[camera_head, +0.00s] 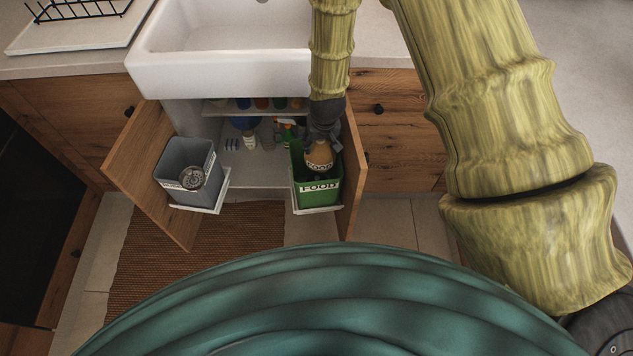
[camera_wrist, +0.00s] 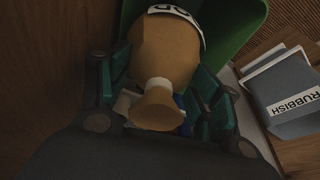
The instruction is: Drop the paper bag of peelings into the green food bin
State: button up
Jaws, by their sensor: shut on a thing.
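The brown paper bag (camera_head: 319,156) with a white label hangs from my gripper (camera_head: 322,132), at the mouth of the green food bin (camera_head: 318,192). In the wrist view my gripper (camera_wrist: 163,100) has its fingers on both sides of the bag's twisted neck, shut on it. The bag (camera_wrist: 165,50) lies over the opening of the green bin (camera_wrist: 241,22), with part of its label showing. The bin is marked FOOD and sits on a white holder on the right cupboard door. The inside of the bin is mostly hidden by the bag.
The grey rubbish bin (camera_head: 186,172) hangs on the left open door (camera_head: 150,185) and holds a round grey thing. Bottles stand inside the cupboard, behind the green bin. The right door (camera_head: 352,170) is close beside my gripper. The white sink (camera_head: 220,75) is above.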

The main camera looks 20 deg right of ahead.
jog(key=o, duration=1.7)
jog(key=shift+c, duration=0.2)
jog(key=shift+r, duration=5)
